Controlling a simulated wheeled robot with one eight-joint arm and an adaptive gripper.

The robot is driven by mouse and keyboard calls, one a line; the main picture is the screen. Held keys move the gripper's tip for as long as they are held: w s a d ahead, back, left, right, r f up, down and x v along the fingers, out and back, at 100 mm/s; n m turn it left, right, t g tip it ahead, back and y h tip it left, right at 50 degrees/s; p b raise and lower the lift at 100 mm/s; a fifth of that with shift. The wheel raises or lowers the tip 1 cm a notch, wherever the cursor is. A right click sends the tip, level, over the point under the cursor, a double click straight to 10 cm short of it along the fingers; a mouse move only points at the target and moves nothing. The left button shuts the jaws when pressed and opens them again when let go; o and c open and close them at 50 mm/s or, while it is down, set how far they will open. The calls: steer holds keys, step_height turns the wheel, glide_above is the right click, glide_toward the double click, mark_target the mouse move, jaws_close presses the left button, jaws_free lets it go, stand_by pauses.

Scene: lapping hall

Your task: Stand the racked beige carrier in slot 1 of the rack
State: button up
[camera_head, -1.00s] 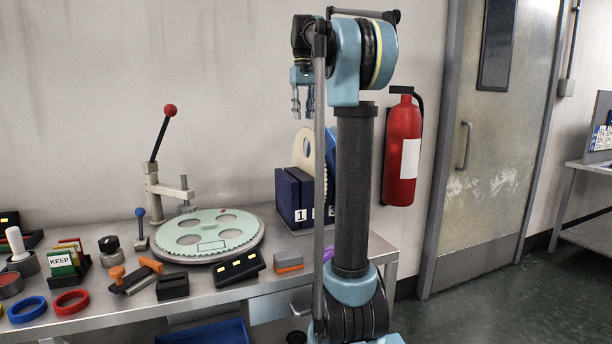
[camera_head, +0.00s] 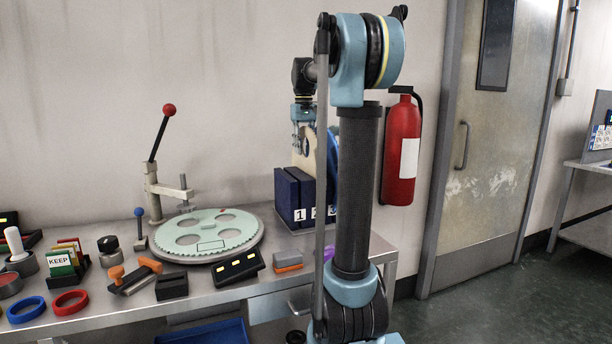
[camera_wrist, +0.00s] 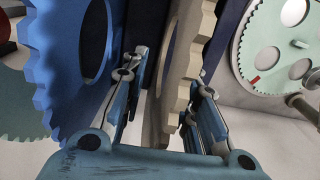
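The beige carrier (camera_head: 299,160) stands on edge in the rack (camera_head: 286,196), behind the numbered blue blocks and partly hidden by my gripper and arm. In the wrist view the beige carrier (camera_wrist: 190,50) passes between my fingers, its toothed rim towards the palm. My gripper (camera_head: 303,128) is over the top of the carrier and points down. In the wrist view my gripper (camera_wrist: 172,75) looks open, with a gap between the left finger and the carrier. The right finger is close to the carrier; contact is unclear. Slot label 1 (camera_head: 299,215) is at the rack's left.
A blue toothed carrier (camera_wrist: 60,60) stands close beside my left finger. A mint toothed disc (camera_head: 208,235) lies on the round plate left of the rack, near a red-knobbed lever (camera_head: 157,135). Small items crowd the bench front. A fire extinguisher (camera_head: 403,150) hangs at right.

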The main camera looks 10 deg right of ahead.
steer(key=shift+f, duration=0.9)
jaws_close()
steer(key=shift+r, duration=0.1)
